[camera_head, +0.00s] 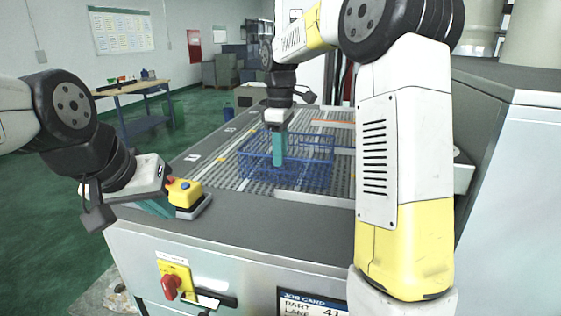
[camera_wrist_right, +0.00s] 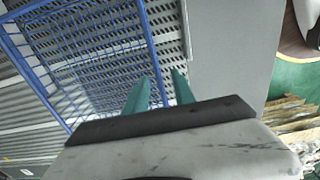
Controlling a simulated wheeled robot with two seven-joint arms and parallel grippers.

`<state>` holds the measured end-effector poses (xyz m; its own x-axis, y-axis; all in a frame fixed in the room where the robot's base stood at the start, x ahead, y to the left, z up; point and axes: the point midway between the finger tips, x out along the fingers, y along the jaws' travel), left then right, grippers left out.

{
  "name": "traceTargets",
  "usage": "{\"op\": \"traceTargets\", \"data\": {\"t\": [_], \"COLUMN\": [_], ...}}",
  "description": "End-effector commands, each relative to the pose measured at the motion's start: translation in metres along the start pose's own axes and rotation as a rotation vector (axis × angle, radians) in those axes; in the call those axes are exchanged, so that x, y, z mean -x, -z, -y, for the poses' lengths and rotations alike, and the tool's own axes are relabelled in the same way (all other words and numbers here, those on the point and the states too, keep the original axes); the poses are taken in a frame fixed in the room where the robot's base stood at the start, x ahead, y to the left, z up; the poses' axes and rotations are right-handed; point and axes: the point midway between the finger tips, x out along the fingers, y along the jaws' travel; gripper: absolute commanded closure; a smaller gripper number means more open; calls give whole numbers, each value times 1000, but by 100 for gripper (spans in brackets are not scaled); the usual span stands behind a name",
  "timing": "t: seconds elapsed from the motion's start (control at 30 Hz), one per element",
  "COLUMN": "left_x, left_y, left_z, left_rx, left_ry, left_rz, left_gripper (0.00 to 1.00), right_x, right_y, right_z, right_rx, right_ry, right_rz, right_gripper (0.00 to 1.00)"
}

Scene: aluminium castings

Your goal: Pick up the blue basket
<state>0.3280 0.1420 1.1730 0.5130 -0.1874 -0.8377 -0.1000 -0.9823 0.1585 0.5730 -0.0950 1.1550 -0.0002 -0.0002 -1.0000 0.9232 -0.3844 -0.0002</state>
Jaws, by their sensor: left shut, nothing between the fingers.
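The blue basket (camera_head: 312,161), an open wire frame, sits on the slotted metal deck of the machine in the head view. My right gripper (camera_head: 279,160) points down at the basket, its teal fingers overlapping the wires. In the right wrist view the basket (camera_wrist_right: 149,40) fills the upper left. There the right gripper's fingers (camera_wrist_right: 160,90) are apart, with a blue side bar running down toward the gap between them. Whether they touch it is unclear. My left gripper (camera_head: 155,207) is shut and empty at the machine's front left corner, beside a yellow button box.
The yellow button box (camera_head: 185,192) stands on the front left of the machine top (camera_head: 240,228). A red rotary switch (camera_head: 171,286) is on the front panel. My right arm covers the machine's right side. A workbench (camera_head: 135,88) stands at the back left.

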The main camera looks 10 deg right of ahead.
Motion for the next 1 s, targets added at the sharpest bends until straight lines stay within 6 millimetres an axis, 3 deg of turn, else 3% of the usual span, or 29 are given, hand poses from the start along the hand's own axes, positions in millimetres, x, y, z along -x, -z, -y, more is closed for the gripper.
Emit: {"op": "traceTargets", "data": {"t": [0.23, 0.57, 0.73, 1.0], "left_x": [0, 0, 0, 0], "left_y": [0, 0, 0, 0], "left_z": [0, 0, 0, 0], "left_rx": [0, 0, 0, 0], "left_ry": [0, 0, 0, 0], "left_rz": [0, 0, 0, 0], "left_gripper": [100, 100, 100, 100], "right_x": [-37, -45, -44, -44], "right_y": [-2, -1, -1, -1], "right_z": [-1, -2, -2, -2], "right_rx": [-1, -2, -2, -2], "right_ry": [3, 0, 0, -1], "right_rz": [2, 0, 0, -1], "right_gripper": [69, 69, 100, 100]}}
